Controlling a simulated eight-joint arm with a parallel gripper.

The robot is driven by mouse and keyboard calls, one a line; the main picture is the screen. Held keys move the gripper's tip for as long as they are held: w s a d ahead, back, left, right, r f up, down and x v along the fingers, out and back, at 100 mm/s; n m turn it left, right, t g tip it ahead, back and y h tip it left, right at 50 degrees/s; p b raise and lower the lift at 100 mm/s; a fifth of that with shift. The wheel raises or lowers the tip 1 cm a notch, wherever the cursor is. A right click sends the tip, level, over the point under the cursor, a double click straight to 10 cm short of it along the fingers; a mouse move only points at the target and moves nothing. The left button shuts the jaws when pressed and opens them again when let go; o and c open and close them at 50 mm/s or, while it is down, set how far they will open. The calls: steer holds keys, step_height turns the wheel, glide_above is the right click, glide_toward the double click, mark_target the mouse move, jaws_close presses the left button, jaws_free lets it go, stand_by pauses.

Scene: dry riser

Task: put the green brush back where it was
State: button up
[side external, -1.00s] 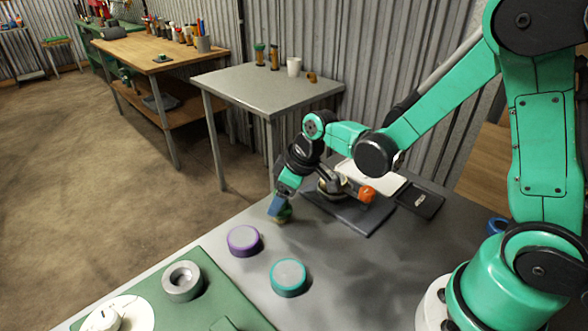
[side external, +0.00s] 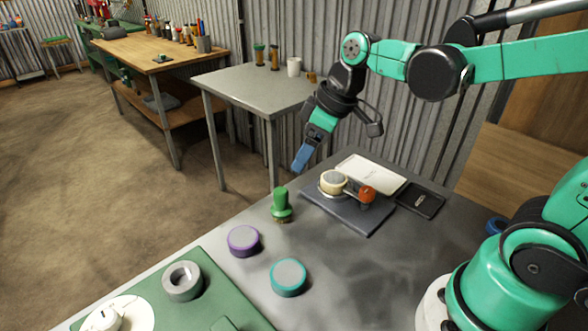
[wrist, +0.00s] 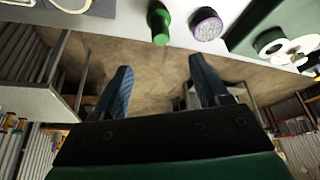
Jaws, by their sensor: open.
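The green brush (side external: 281,205) stands upright, handle up, on the grey table near its far left edge. It is behind the purple-rimmed disc (side external: 243,241) and left of the dark mat (side external: 345,214). In the wrist view the brush (wrist: 159,24) shows at the top, beside the purple disc (wrist: 207,25). My gripper (side external: 299,168) is above and a little behind the brush, apart from it. In the wrist view its two blue fingers (wrist: 158,85) are spread with nothing between them, and the floor shows beyond.
A teal-rimmed disc (side external: 289,278) and a grey ring (side external: 182,281) on a green board (side external: 225,292) are at the front. A cream round thing (side external: 333,182) and an orange one (side external: 367,194) are on the mat. A white tray (side external: 372,174) and black pad (side external: 420,200) lie behind.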

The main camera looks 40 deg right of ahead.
steer(key=s+m+t, duration=0.1)
steer(key=s+m+t+h, duration=0.1)
steer(key=s+m, duration=0.1)
steer(key=s+m+t+h, duration=0.1)
steer(key=s+m, duration=0.1)
steer(key=shift+d+f, duration=0.15)
steer(key=shift+f, duration=0.1)
steer(key=shift+o, duration=0.3)
